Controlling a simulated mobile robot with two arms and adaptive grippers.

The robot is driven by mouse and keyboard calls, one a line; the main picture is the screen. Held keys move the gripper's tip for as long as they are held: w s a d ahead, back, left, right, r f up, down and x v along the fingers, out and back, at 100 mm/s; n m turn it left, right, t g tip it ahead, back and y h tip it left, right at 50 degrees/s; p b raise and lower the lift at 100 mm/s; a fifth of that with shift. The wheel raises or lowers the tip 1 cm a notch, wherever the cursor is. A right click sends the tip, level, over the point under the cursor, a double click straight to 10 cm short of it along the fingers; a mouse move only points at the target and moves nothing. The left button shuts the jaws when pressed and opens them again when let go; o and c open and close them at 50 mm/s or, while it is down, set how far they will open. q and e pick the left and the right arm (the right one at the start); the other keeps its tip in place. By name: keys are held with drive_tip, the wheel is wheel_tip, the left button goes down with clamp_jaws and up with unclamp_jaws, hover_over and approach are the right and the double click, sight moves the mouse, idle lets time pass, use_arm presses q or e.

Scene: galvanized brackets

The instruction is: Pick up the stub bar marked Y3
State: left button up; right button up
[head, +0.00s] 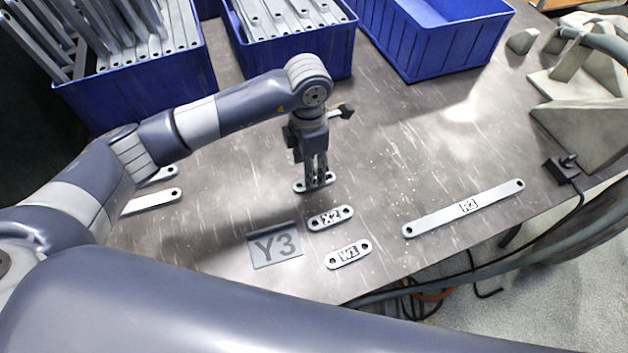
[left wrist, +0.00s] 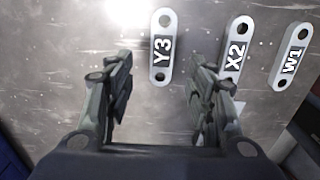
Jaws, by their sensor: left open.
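The stub bar marked Y3 (left wrist: 162,47) lies flat on the table, a short light-grey bar with a hole near each end. In the head view the Y3 bar (head: 299,188) is partly hidden by my left gripper (head: 317,180), and its label cannot be read there. My left gripper points down over it. In the left wrist view the left gripper (left wrist: 160,90) is open, with the Y3 bar between and beyond its fingers, and nothing is held. A flat grey plate marked Y3 (head: 275,246) lies nearer the front. My right gripper is not in view.
Short bars X2 (head: 331,217) and W1 (head: 348,254) lie close to the Y3 bar. A long bar marked R3 or H3 (head: 463,208) lies right. Blue bins (head: 140,95) line the back; the right bin (head: 432,62) looks empty. The table's front edge is close to W1.

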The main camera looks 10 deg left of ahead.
use_arm(q)
drive_tip(key=shift+d+f+p, duration=0.15)
drive_tip(key=shift+f+p, duration=0.1)
drive_tip(key=shift+f, duration=1.15)
drive_tip(key=shift+d+f+p, duration=0.1)
drive_tip(key=shift+f+p, duration=0.1)
drive_tip(key=shift+f, duration=1.15)
clamp_jaws()
